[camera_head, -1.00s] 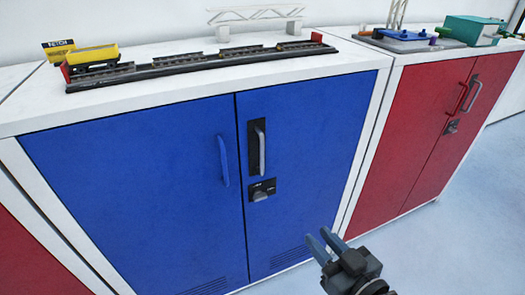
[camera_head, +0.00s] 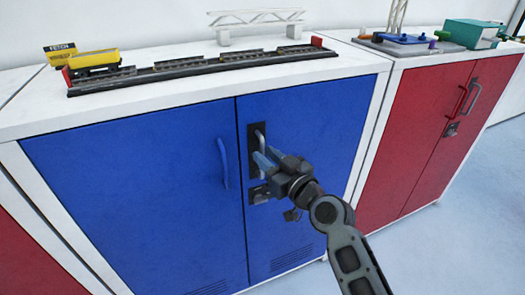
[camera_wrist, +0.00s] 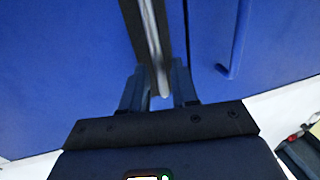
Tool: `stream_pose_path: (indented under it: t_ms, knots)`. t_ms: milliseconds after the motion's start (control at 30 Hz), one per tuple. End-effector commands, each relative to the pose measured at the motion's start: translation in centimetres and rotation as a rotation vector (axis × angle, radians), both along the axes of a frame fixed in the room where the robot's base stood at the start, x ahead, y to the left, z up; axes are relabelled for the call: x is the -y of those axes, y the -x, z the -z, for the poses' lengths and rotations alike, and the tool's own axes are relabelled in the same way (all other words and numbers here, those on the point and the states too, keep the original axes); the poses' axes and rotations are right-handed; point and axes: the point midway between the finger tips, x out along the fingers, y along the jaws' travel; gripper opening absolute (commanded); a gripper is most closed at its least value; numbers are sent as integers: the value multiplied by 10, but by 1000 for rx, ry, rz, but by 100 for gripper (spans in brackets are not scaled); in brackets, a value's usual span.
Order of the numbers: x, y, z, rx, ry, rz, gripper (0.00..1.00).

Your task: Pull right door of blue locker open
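The blue locker's right door (camera_head: 325,130) is closed, flush with the left door (camera_head: 130,165). Its grey vertical bar handle (camera_head: 260,135) sits on a dark plate near the seam, and a latch (camera_head: 258,195) below is partly hidden by my gripper. My gripper (camera_head: 262,158) is at the handle's lower part. In the wrist view the handle (camera_wrist: 152,40) runs down between the two spread fingers of my gripper (camera_wrist: 157,88), with gaps beside it. The gripper is open around the handle's end. The left door's blue handle (camera_wrist: 236,45) is to the right there.
A model track (camera_head: 200,66) with a yellow wagon (camera_head: 95,60) and a white gantry (camera_head: 255,22) stand on the white locker top. A red locker (camera_head: 425,125) adjoins at right. The floor (camera_head: 470,220) at lower right is clear.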

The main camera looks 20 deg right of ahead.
Motion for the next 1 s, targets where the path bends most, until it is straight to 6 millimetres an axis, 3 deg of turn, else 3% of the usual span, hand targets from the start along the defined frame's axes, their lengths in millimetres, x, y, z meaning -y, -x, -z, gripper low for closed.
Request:
stream_pose_path:
  t_ms: [200, 533, 833, 1000]
  knots:
    - [-4, -20, 0, 1, 0, 0, 29]
    - [-5, -23, 0, 0, 0, 0, 28]
    - [-5, -23, 0, 0, 0, 0, 0]
    - [-5, -23, 0, 0, 0, 0, 0]
